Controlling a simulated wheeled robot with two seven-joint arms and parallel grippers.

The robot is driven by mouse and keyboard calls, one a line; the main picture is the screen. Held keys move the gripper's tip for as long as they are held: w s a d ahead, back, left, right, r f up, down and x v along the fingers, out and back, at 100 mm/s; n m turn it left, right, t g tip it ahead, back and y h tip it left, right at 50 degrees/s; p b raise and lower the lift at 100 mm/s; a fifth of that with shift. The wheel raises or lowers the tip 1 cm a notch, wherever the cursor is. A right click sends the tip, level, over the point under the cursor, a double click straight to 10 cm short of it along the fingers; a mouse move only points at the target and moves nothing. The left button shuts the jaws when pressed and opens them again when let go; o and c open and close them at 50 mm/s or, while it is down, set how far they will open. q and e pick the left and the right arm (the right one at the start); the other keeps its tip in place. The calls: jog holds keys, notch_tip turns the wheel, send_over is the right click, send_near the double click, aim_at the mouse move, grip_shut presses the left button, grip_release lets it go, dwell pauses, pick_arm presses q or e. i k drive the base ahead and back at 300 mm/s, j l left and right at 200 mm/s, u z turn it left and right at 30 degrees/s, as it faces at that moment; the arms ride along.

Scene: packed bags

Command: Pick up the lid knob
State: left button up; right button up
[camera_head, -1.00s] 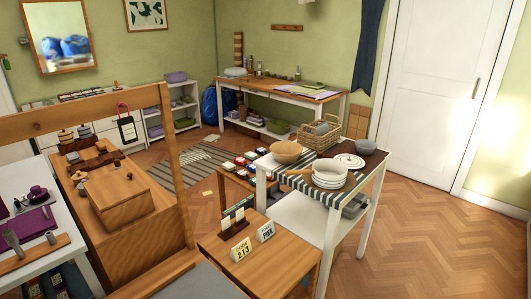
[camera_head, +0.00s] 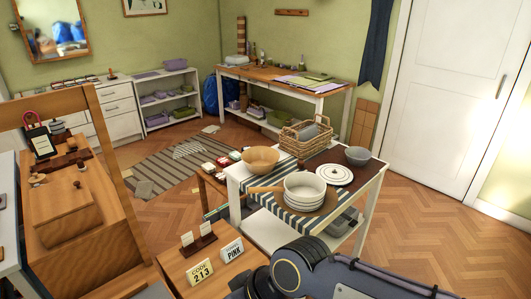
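A round white lid (camera_head: 343,180) lies on the cart top in the head view, right of a stack of white bowls (camera_head: 304,190). Its small knob (camera_head: 336,169) stands at its middle and is not covered. One of my arms, dark and grey, crosses the bottom from the right, in front of the cart. Its gripper is not seen, and my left gripper is not in view either.
On the cart stand a wooden bowl (camera_head: 260,160), a wicker basket (camera_head: 304,138) and a grey bowl (camera_head: 358,156). In front, a small wooden table (camera_head: 176,266) holds "CODE 213" (camera_head: 200,273) and "PINK" (camera_head: 232,250) signs. The floor (camera_head: 440,240) right of the cart is clear.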

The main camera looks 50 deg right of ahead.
aim_at(300, 164)
jog(key=l+u, duration=0.1)
jog(key=l, duration=0.35)
jog(key=k+l, duration=0.1)
jog(key=l, duration=0.35)
jog(key=l+u, duration=0.15)
jog(key=l, duration=0.3)
jog(key=k+l+u, duration=0.1)
jog(key=l, duration=0.35)
jog(key=k+l, duration=0.1)
jog(key=l, duration=0.35)
jog(key=k+l+u, duration=0.15)
jog(key=l, duration=0.7)
jog(key=k+l+u, duration=0.15)
jog(key=l, duration=0.3)
jog(key=i+l, duration=0.15)
jog(key=l, duration=0.25)
jog(key=i+l, duration=0.1)
jog(key=l, duration=0.3)
